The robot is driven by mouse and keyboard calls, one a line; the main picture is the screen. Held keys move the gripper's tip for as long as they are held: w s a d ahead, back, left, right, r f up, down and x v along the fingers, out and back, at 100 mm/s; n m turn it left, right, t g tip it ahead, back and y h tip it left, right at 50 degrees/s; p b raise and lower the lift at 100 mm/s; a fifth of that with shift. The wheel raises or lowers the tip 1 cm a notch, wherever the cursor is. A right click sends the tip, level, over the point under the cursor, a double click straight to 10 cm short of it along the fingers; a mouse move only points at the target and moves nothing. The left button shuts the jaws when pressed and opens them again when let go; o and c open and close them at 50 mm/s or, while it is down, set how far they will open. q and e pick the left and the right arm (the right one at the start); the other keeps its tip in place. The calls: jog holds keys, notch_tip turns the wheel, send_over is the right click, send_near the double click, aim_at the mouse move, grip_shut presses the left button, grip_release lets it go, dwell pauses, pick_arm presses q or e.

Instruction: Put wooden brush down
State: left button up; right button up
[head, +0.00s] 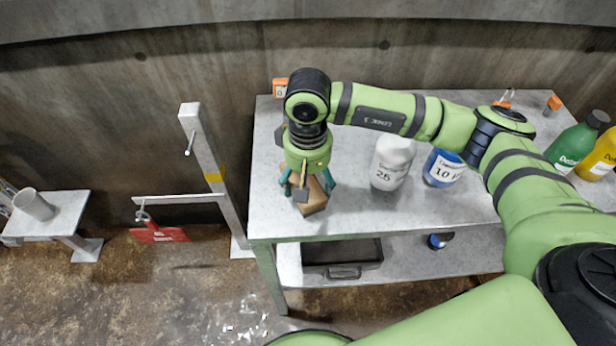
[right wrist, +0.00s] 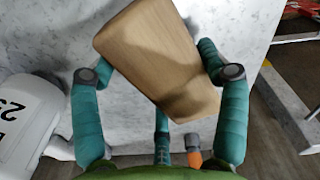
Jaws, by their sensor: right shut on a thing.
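The wooden brush (right wrist: 160,55) shows in the right wrist view as a plain light-brown wooden block, tilted, between the teal fingers of my right gripper (right wrist: 160,75). In the head view the brush (head: 312,203) sits under my right gripper (head: 312,188), over the left front part of the grey table (head: 350,218). My right gripper is shut on the brush and points down. I cannot tell whether the brush touches the tabletop. Its bristles are hidden. My left gripper is not in view.
Green (head: 573,146) and yellow (head: 600,160) bottles stand farther right. A metal post (head: 207,150) is left of the table. The table's front left is clear.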

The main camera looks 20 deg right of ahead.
jog(key=shift+f, duration=0.2)
jog(key=shift+f, duration=0.15)
jog(key=o, duration=1.3)
